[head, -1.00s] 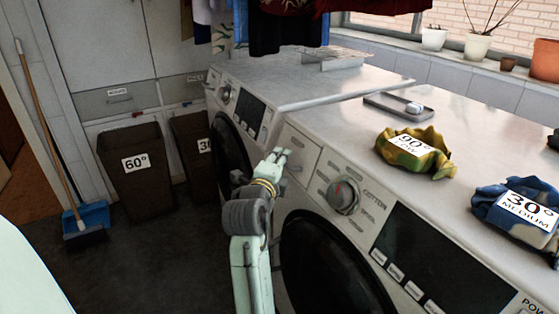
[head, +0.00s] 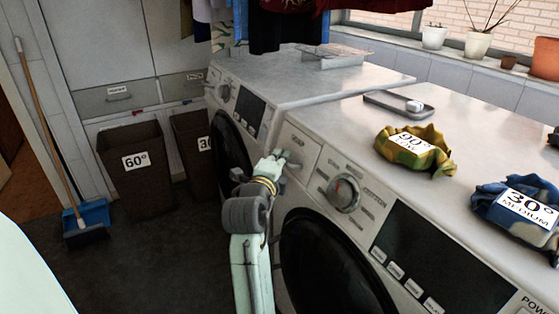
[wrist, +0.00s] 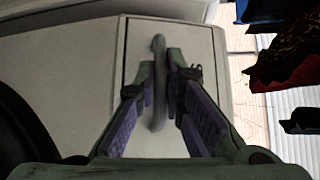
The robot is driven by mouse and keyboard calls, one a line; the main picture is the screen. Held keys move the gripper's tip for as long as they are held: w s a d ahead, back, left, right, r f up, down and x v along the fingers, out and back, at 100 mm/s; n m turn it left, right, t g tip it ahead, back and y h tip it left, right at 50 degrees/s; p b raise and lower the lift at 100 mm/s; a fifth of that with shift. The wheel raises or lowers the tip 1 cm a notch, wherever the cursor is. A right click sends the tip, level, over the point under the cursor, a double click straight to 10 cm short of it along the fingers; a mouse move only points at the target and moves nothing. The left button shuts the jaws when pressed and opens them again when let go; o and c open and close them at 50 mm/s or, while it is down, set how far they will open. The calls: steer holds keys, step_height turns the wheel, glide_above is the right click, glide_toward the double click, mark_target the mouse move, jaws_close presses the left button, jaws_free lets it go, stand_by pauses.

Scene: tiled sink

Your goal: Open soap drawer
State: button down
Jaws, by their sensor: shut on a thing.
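The soap drawer (head: 303,141) is a pale panel at the upper left of the near washing machine's front, left of the round dial. In the wrist view its front (wrist: 200,45) shows a dark outline around it and a grey upright bar handle (wrist: 158,50). My gripper (head: 283,160) is at the drawer front in the head view. In the wrist view its two fingers (wrist: 160,85) stand on either side of the handle, shut on it. The drawer looks flush with the machine.
The near machine's dial (head: 343,192) and round door (head: 335,262) are right of and below my gripper. A second machine (head: 225,120) stands beyond. Dark laundry bins (head: 137,185) stand at the left. Cloth bundles (head: 415,150) and a soap tray (head: 400,103) lie on top.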

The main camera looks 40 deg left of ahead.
stand_by(0.3)
steer(key=s+a+b, duration=0.4)
steer(key=s, duration=0.5)
steer(key=s+a+b, duration=0.4)
steer(key=s+b, duration=0.1)
steer(key=s, duration=0.5)
steer(key=shift+s, duration=0.3)
steer(key=c, duration=1.7)
jaws_free()
steer(key=v, duration=1.2)
